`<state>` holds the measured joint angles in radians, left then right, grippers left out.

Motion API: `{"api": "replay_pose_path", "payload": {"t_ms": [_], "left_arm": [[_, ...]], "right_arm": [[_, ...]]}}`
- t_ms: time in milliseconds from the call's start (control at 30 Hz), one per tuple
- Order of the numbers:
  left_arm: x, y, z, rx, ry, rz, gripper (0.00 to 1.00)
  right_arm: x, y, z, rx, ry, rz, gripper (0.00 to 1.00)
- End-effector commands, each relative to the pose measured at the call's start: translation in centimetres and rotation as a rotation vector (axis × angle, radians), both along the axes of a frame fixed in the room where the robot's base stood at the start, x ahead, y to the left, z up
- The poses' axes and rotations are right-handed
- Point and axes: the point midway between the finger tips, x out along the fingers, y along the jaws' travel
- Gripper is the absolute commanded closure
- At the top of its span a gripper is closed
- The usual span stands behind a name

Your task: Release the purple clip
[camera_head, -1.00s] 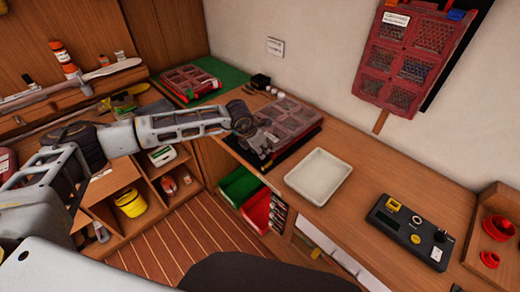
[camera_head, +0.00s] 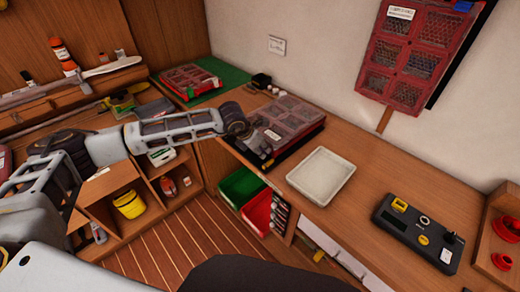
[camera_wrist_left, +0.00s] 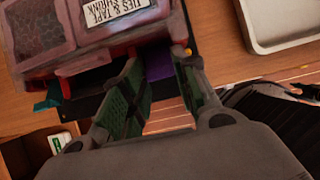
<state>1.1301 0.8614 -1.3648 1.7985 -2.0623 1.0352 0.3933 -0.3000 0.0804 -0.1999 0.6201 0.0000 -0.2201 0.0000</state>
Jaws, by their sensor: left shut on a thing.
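The purple clip (camera_wrist_left: 159,62) shows as a small purple patch between the finger pads in the left wrist view, at the front edge of the red case; most of it is hidden. My left gripper (camera_wrist_left: 161,80) is shut on it, with a green pad on each side. In the head view my left gripper (camera_head: 254,150) is at the near-left edge of the red case (camera_head: 297,118), and the clip cannot be made out there. The case has clear lid windows and a white label (camera_wrist_left: 117,11). My right gripper is not in view.
A white tray (camera_head: 340,166) lies right of the case. A black device (camera_head: 420,231) and red cups (camera_head: 507,246) are farther right. Another red case (camera_head: 183,79) lies on a green mat behind. Green and red bins (camera_head: 240,187) sit below the bench edge. Bench between tray and device is clear.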

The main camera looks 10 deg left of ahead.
Motion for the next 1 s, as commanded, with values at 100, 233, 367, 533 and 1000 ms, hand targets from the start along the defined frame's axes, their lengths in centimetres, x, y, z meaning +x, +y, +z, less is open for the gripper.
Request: {"api": "replay_pose_path", "payload": {"t_ms": [100, 233, 367, 533, 1000], "left_arm": [[0.0, 0.0, 0.0, 0.000, 0.000, 0.000, 0.65], [0.0, 0.0, 0.0, 0.000, 0.000, 0.000, 0.48], [0.0, 0.0, 0.0, 0.000, 0.000, 0.000, 0.48], [0.0, 0.0, 0.0, 0.000, 0.000, 0.000, 0.48], [-1.3, 0.9, 2.9, 0.001, -0.002, 0.000, 0.48]], "right_arm": [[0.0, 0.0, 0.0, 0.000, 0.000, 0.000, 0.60], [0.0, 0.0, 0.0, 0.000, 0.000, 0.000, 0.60], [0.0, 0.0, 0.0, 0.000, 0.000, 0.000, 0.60], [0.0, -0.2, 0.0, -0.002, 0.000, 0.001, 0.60], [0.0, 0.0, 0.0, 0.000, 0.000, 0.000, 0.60]]}}
